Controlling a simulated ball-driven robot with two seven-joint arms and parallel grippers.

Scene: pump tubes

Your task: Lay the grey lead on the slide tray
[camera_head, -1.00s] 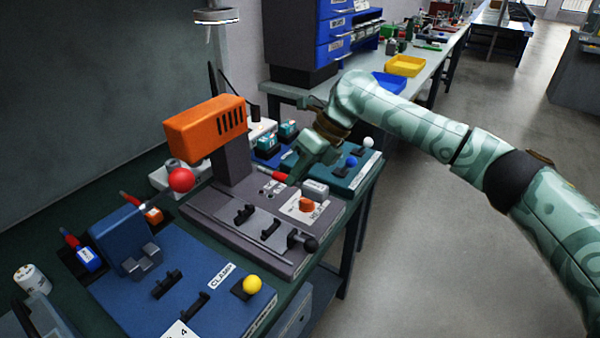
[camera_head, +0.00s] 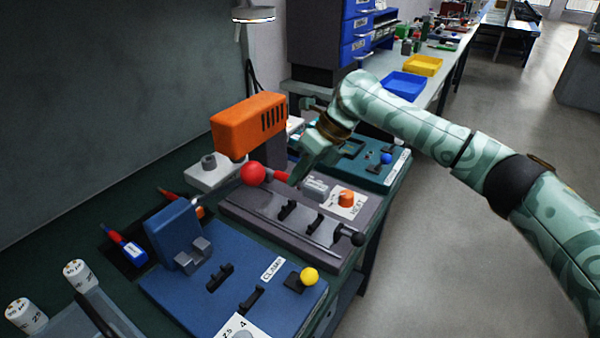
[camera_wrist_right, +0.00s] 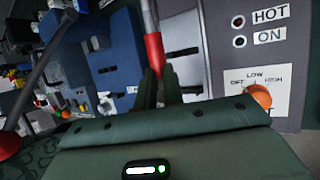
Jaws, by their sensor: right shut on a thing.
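My right gripper (camera_head: 293,180) is shut on the red sleeve (camera_head: 279,176) of a lead, just above the heat station. In the right wrist view the red sleeve (camera_wrist_right: 153,55) sits between the dark fingertips (camera_wrist_right: 158,88), with the grey lead (camera_wrist_right: 147,15) running up out of frame. In the head view the rest of the lead is hard to make out near the red ball. The slide tray (camera_head: 302,218) is the pale plate on the heat station, with two black clips and a black end knob. It lies to the right of and nearer than my gripper. My left gripper is out of view.
The orange press head (camera_head: 248,124) and its red ball (camera_head: 252,173) stand close to my right gripper. The blue clamp station (camera_head: 225,290) is in front, with a yellow knob. A teal station (camera_head: 370,165) lies behind. The floor at right is clear.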

